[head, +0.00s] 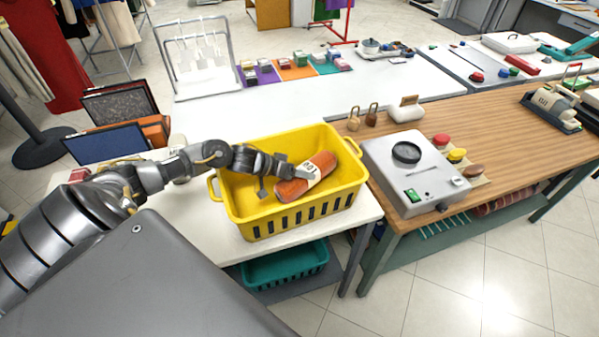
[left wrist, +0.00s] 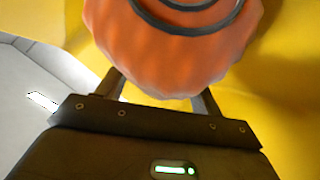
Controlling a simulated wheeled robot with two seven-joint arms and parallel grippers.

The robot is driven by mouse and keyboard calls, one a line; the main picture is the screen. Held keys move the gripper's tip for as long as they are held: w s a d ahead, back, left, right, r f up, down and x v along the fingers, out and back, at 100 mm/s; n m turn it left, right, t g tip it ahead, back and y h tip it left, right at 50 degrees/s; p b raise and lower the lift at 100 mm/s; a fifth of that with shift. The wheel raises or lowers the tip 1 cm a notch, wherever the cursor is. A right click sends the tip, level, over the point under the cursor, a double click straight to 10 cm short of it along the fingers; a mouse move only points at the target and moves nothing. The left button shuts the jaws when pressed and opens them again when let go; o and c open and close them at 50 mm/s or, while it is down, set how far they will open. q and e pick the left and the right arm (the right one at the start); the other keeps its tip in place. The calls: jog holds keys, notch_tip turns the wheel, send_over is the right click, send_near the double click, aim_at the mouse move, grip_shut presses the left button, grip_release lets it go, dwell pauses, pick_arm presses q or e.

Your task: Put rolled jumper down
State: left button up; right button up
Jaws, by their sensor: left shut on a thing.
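The rolled jumper (head: 317,167) is an orange roll with a pale label band. It is inside the yellow basket (head: 268,226), lying at a slant toward its right side. My left gripper (head: 285,182) reaches into the basket from the left and is shut on the roll near its left end. In the left wrist view the ribbed orange end of the jumper (left wrist: 175,65) sits between the two fingers (left wrist: 160,92), with yellow basket wall around it. Whether the roll touches the basket floor is hard to tell. My right gripper is not in view.
The basket stands on a white table (head: 190,217). A grey box with a round dial (head: 412,170) stands close on its right, on a wooden counter (head: 478,120). Dark and blue framed panels (head: 105,145) stand behind my left arm. A teal basket (head: 285,266) is on the shelf below.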

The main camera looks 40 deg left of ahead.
pick_arm(q)
jog(key=shift+f, duration=0.45)
jog(key=o, duration=1.3)
jog(key=shift+c, duration=0.2)
jog(key=shift+r, duration=0.15)
jog(key=b+v, duration=0.1)
jog(key=v, duration=0.7)
jog(key=shift+w+d+r+b, duration=0.15)
jog(key=shift+r+b, duration=0.15)
